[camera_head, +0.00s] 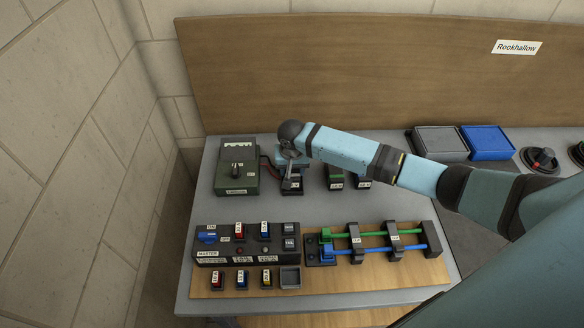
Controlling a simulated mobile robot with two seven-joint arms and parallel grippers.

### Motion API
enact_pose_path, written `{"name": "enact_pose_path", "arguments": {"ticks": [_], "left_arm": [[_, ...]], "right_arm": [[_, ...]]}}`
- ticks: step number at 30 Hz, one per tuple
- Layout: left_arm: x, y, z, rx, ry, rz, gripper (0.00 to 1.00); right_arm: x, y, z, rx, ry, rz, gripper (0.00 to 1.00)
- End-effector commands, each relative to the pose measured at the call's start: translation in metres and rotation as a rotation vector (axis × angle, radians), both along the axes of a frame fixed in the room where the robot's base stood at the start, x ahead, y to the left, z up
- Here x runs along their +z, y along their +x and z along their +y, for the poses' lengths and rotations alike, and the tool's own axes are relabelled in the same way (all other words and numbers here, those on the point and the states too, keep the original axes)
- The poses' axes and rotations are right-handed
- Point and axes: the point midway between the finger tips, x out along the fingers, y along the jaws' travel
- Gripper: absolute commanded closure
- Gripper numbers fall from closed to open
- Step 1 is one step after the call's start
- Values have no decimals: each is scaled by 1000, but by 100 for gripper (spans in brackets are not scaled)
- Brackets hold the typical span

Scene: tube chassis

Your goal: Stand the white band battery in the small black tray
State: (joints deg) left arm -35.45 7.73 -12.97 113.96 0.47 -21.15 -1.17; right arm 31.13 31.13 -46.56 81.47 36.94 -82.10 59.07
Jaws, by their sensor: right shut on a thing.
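My right gripper (288,173) reaches in from the right over the back of the bench. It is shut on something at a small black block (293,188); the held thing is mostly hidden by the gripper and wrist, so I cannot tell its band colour. The small black tray (290,278) is at the front of the wooden board, and looks empty. To its left stand small pieces with pale labels: a yellow one (266,279), a blue one (242,280) and a red one (217,280). I cannot single out the white band battery. My left gripper is out of view.
A dark green box with a knob (237,168) is left of the gripper. A black panel (247,245) lies in front, beside green and blue rods (375,233) in black brackets. Two labelled blocks (335,178) stand right of the gripper. Grey (440,141) and blue (487,142) trays are farther right.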

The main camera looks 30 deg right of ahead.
Motion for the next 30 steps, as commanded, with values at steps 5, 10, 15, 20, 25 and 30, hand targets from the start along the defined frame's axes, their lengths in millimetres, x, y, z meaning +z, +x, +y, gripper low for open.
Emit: {"name": "enact_pose_path", "arguments": {"ticks": [5,10,15,20,25,30], "left_arm": [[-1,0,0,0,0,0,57],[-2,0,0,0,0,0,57],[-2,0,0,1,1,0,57],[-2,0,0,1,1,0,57],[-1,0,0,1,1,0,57],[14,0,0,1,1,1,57]], "right_arm": [[-3,1,0,0,0,-1,96],[-6,1,0,0,0,-1,96],[-9,1,0,0,0,-2,51],[-9,1,0,0,0,-1,43],[-8,0,0,0,0,1,43],[5,-1,1,0,0,1,43]]}}
